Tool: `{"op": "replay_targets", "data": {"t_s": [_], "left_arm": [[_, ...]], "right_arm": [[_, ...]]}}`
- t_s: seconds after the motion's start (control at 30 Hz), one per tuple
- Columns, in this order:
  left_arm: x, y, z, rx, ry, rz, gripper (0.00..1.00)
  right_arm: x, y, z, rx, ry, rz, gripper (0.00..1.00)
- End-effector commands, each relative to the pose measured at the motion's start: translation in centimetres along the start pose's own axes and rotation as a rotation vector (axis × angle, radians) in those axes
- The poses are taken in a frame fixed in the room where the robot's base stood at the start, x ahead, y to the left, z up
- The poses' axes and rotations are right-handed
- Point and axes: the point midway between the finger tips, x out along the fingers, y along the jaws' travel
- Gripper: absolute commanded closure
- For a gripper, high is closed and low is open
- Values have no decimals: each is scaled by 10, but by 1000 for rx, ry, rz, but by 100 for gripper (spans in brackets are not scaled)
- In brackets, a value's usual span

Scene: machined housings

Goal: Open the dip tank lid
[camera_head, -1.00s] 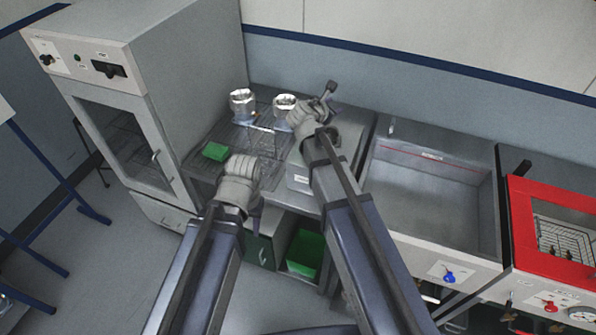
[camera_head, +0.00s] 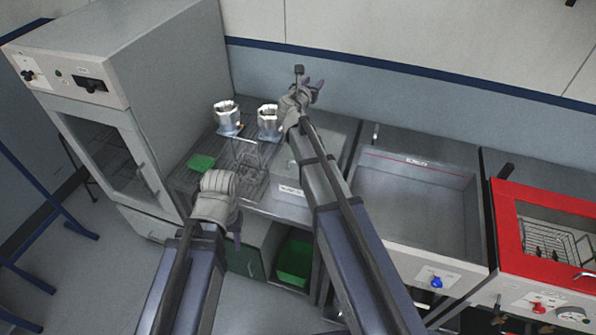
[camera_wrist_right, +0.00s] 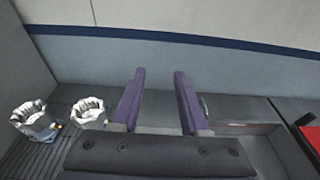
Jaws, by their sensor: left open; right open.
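No name for the dip tank is readable. A red-framed unit (camera_head: 505,235) at the right has a window, a basket behind it and a chrome handle (camera_head: 585,275) on its front edge; its cover looks shut. A grey flat-topped unit (camera_head: 335,140) with a white front label is partly hidden by my right arm. I cannot tell which is the dip tank. My right gripper (camera_head: 308,86) is above the back of the bench, open and empty; its parted fingers (camera_wrist_right: 160,76) show in the right wrist view. My left gripper (camera_head: 237,225) is low before the bench front, open.
Two shiny metal housings (camera_head: 228,117) (camera_head: 268,122) stand on the bench left of my right gripper. A wire basket (camera_head: 245,175) and green pad (camera_head: 202,162) lie nearby. An open grey basin (camera_head: 415,205) has a blue valve. A glass-doored cabinet (camera_head: 110,155) stands left; a green bin (camera_head: 294,262) sits below.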

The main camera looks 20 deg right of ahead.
Motion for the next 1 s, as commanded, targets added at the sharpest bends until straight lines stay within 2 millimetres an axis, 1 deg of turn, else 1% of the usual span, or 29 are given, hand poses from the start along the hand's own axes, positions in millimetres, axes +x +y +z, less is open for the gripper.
{"op": "replay_targets", "data": {"t_s": [0.03, 0.2, 0.5, 0.8, 1.0], "left_arm": [[8, 1, -1, 0, 0, 0, 55], [23, 2, -1, 0, 0, 0, 55], [58, 5, -4, 0, 0, 0, 55], [101, 9, -6, 0, 0, 0, 55], [132, 12, -8, 0, 0, 0, 55]], "right_arm": [[-10, -1, -10, 0, 0, 2, 55], [-38, -2, -32, 0, 1, 2, 55], [-76, -3, -76, -1, 0, 1, 55], [-104, -3, -126, 1, 1, 1, 55], [-117, -3, -159, 0, -3, 0, 55]]}}
